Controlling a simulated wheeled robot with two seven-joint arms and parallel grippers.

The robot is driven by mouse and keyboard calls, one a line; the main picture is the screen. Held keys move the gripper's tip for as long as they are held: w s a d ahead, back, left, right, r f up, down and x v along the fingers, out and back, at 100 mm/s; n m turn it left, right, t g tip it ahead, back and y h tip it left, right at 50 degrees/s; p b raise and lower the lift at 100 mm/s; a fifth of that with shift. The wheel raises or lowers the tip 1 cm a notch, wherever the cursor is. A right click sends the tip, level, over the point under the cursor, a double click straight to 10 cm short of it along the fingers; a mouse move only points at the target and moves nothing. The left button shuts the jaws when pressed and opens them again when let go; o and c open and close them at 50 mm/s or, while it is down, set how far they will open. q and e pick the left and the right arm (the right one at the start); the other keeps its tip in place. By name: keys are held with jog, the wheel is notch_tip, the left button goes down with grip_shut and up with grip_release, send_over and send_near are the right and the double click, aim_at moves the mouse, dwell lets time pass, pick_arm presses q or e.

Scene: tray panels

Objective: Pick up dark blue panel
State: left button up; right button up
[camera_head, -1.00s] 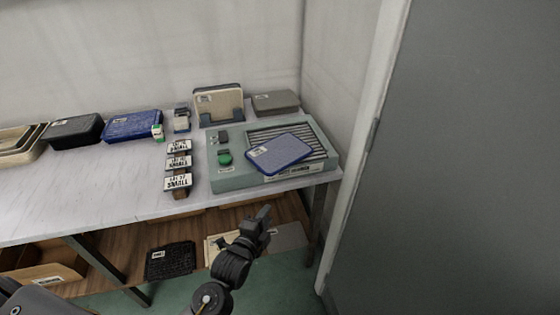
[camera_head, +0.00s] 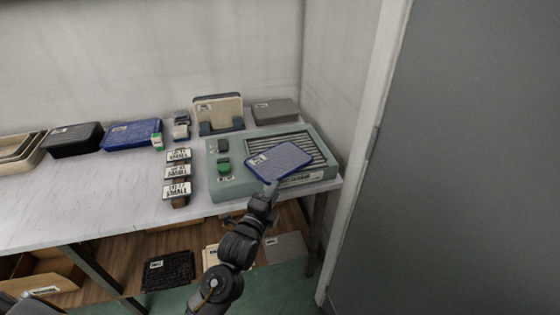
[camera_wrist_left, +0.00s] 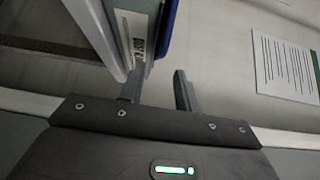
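The dark blue panel (camera_head: 280,160) lies tilted on the slatted top of a grey-green tray unit (camera_head: 232,187) at the table's right end. Its near edge sticks out toward the front of the unit. My left gripper (camera_head: 268,190) is just below that near edge in the head view. In the left wrist view the gripper's two fingers (camera_wrist_left: 160,88) are apart with nothing between their tips. The blue panel's edge (camera_wrist_left: 170,20) shows just beyond them. Contact cannot be told. My right gripper is not in view.
Another blue tray (camera_head: 132,135) and a black tray (camera_head: 73,139) stand at the back left. Labelled blocks (camera_head: 177,172) sit left of the unit. A beige panel (camera_head: 219,112) stands in a holder behind. A wall and grey door (camera_head: 460,150) close off the right.

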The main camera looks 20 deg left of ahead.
pick_arm(q)
jog(key=w, duration=0.5)
jog(key=shift+d+f+p, duration=0.1)
jog(key=shift+d+p, duration=0.1)
jog(key=shift+p, duration=0.15)
grip_shut()
